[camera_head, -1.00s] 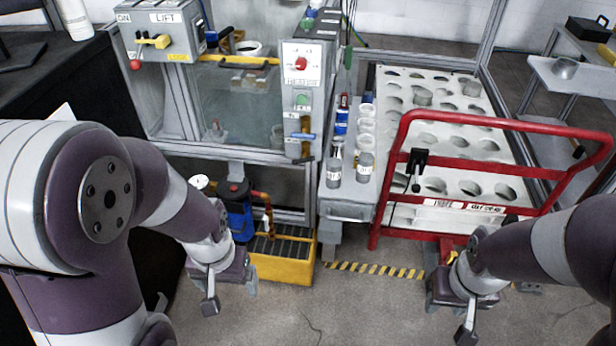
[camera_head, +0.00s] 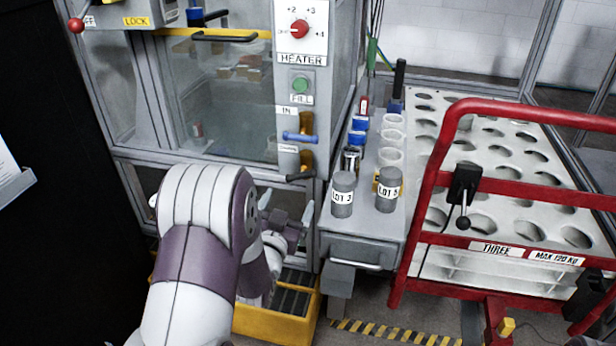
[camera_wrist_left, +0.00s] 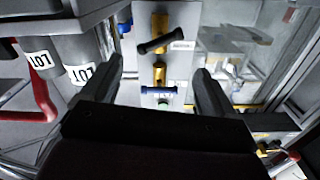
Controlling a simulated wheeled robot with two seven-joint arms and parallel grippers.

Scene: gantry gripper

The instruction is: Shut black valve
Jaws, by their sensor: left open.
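The black valve handle (camera_head: 300,177) sits on a brass fitting on the cabinet's front post, below the blue valve handle (camera_head: 300,137). In the left wrist view, which is upside down, the black handle (camera_wrist_left: 157,43) lies tilted across its brass fitting, above the blue handle (camera_wrist_left: 160,90). My left gripper (camera_head: 288,208) is open and empty, just below and left of the black handle in the head view. In the wrist view its two fingers (camera_wrist_left: 158,66) stand apart, with the valves between them farther off. No contact shows. My right gripper is out of view.
A green FILL button (camera_head: 300,85) and red heater knob (camera_head: 299,29) are above the valves. Grey LOT canisters (camera_head: 343,195) stand on a side shelf (camera_head: 350,225) to the right. A red-railed cart (camera_head: 433,190) is beyond. A yellow tray (camera_head: 275,322) is below.

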